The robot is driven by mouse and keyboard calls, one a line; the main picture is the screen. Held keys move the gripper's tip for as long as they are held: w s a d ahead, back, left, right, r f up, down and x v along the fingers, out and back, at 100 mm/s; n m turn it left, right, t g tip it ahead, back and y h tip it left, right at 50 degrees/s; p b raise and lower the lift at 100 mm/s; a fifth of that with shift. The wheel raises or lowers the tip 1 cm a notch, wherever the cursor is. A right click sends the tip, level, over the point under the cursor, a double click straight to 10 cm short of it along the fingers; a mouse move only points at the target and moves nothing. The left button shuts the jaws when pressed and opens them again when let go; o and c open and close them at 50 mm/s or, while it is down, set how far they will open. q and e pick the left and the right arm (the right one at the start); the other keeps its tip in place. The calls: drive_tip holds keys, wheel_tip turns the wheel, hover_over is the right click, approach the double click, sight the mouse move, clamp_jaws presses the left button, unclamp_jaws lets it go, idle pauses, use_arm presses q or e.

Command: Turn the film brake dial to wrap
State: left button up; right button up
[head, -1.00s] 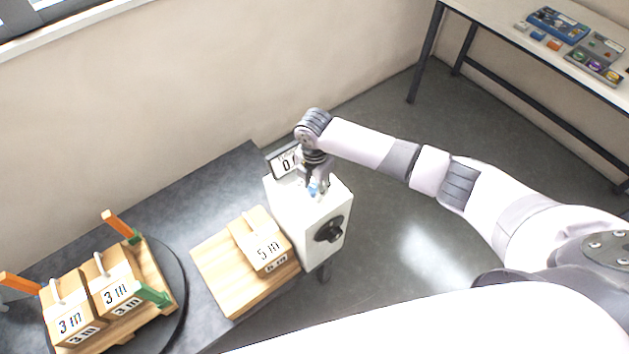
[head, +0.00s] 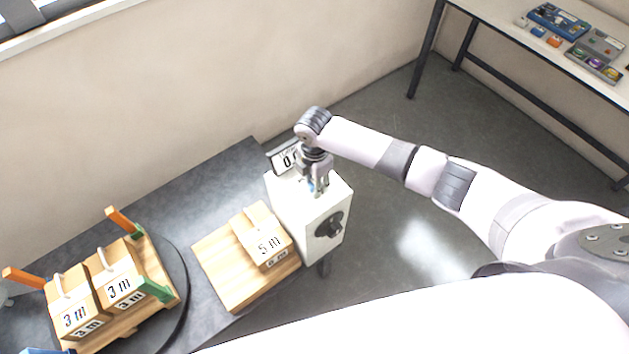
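A white box (head: 297,221) stands at the right end of the dark table. A black dial (head: 329,224) sits on its front right face. A small display (head: 284,159) showing a 0 rises at its back. My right gripper (head: 319,188) points down at the top of the box, with something light blue at its fingertips. The gripper covers the part it is at, and I cannot tell whether its fingers are closed on it. My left gripper is not clearly in view. A bit of blue shows at the lower left edge.
A wooden board (head: 224,264) with a block marked 5 m (head: 262,237) lies left of the white box. A round dark turntable (head: 176,270) carries a wooden pallet with blocks marked 3 m (head: 122,279) and orange and green posts. A white bench (head: 500,22) stands far right.

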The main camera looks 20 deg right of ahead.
drive_tip(key=o, duration=0.4)
drive_tip(key=shift+o, duration=0.2)
drive_tip(key=shift+r, duration=0.1)
wheel_tip(320, 180, up, 12)
idle(0.4)
